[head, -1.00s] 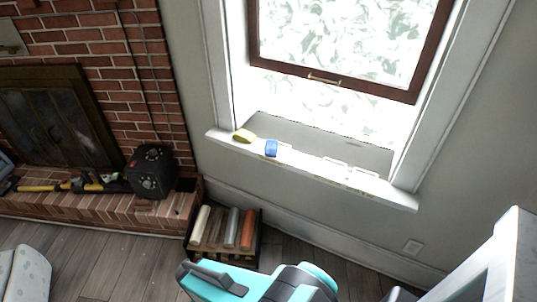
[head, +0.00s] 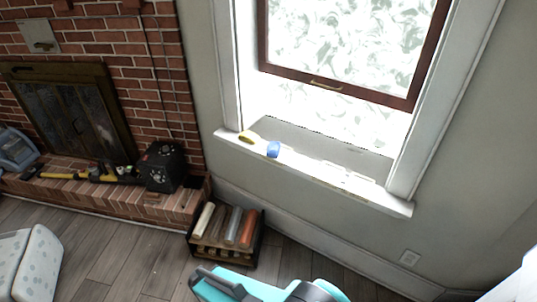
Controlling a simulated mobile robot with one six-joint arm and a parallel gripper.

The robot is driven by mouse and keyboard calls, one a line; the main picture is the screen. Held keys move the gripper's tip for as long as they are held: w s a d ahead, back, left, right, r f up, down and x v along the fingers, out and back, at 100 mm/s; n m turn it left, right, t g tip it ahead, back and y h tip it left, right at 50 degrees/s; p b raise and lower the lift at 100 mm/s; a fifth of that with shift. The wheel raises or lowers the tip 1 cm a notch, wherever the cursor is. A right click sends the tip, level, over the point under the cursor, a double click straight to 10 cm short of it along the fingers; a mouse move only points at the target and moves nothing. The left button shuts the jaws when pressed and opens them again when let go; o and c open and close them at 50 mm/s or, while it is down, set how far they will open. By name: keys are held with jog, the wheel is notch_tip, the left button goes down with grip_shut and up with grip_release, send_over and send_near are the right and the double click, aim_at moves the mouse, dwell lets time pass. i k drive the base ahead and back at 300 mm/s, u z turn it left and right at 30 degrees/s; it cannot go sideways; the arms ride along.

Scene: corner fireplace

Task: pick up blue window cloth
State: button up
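A small blue cloth (head: 273,149) lies on the white window sill (head: 330,183), left of the sill's middle. A yellow item (head: 249,137) lies just to its left, close beside it. Part of my teal and grey arm shows at the bottom of the head view, well below the sill and apart from the cloth. My gripper's fingertips cannot be made out in this view.
A dark rack with rolls (head: 226,232) stands on the floor below the sill. A black box (head: 162,166) and tools sit on the brick hearth (head: 110,192) at left. A pale patterned seat (head: 30,262) is at lower left. Wooden floor between is clear.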

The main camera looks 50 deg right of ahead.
aim_at(273, 151)
jog(key=z, duration=0.15)
jog(key=i, duration=0.9)
jog(key=u, duration=0.05)
